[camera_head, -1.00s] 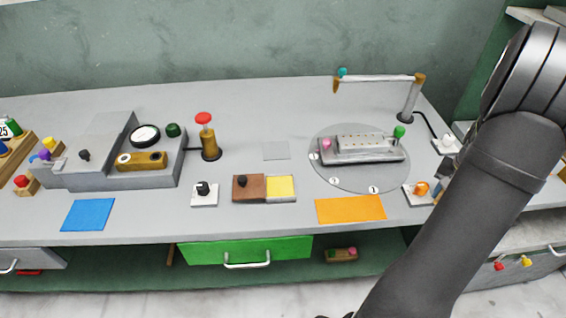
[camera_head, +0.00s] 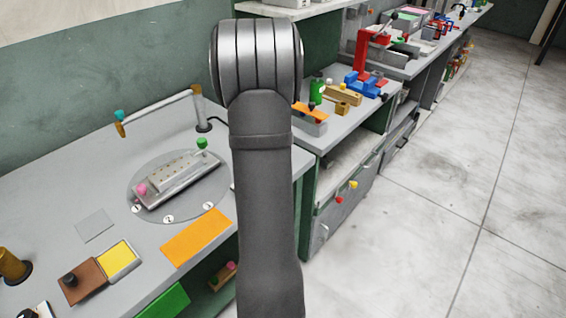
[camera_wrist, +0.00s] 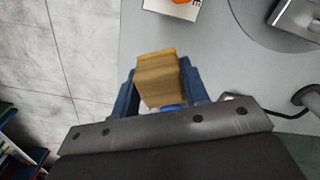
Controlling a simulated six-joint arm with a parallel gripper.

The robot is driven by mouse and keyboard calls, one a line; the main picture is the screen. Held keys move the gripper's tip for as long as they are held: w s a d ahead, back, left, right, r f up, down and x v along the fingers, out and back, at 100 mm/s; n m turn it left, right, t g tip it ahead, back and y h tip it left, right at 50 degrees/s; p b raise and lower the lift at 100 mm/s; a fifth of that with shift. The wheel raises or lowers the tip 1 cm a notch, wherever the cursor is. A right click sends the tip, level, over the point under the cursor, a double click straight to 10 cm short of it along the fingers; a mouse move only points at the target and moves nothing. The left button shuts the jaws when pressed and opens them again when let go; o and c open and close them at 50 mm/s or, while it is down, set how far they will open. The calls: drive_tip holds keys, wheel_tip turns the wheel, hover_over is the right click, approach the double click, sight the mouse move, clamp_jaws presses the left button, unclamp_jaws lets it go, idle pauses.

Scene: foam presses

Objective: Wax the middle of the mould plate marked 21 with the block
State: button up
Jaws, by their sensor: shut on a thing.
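My gripper (camera_wrist: 160,90) is in the wrist view, its dark blue fingers shut on a wooden block (camera_wrist: 158,80). The block has an orange strip along its far edge, and a bit of blue shows beneath it. It is held above the bench edge, with floor to its left. In the head view my arm hides the gripper and block. A grey plate with rows of small holes or pins (camera_head: 172,182) lies on a round grey disc (camera_head: 136,182) on the bench. I cannot read a 21 on any plate.
An orange mat (camera_head: 198,238) lies in front of the disc, and a brown and yellow tray (camera_head: 118,262) to its left. A raised bar on posts (camera_head: 158,112) stands behind the disc. Another bench with a green bottle (camera_head: 316,92) stands to the right, beside open floor.

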drive_tip(key=w+a+r+m, duration=0.2)
drive_tip(key=a+r, duration=0.1)
drive_tip(key=a, duration=0.9)
wheel_tip(320, 180, up, 4)
drive_tip(key=m, duration=0.4)
hover_over(182, 163)
drive_tip(key=shift+s+a+f, duration=0.1)
drive_tip(key=shift+a+f, duration=0.05)
drive_tip(key=shift+f, duration=3.2)
drive_tip(key=shift+s+a+f, duration=0.35)
drive_tip(key=shift+a+f, duration=0.05)
drive_tip(key=shift+f, duration=0.15)
drive_tip(key=shift+c, duration=0.3)
drive_tip(key=shift+s+a, duration=2.25)
drive_tip(key=shift+s, duration=0.05)
drive_tip(key=shift+w+d, duration=2.65)
drive_tip(key=shift+d, duration=0.1)
drive_tip(key=shift+s+a, duration=2.7)
drive_tip(key=shift+a, duration=0.05)
drive_tip(key=shift+w+d, duration=2.75)
wheel_tip(182, 163, up, 8)
drive_tip(key=shift+s+a, duration=0.1)
drive_tip(key=shift+a, duration=0.05)
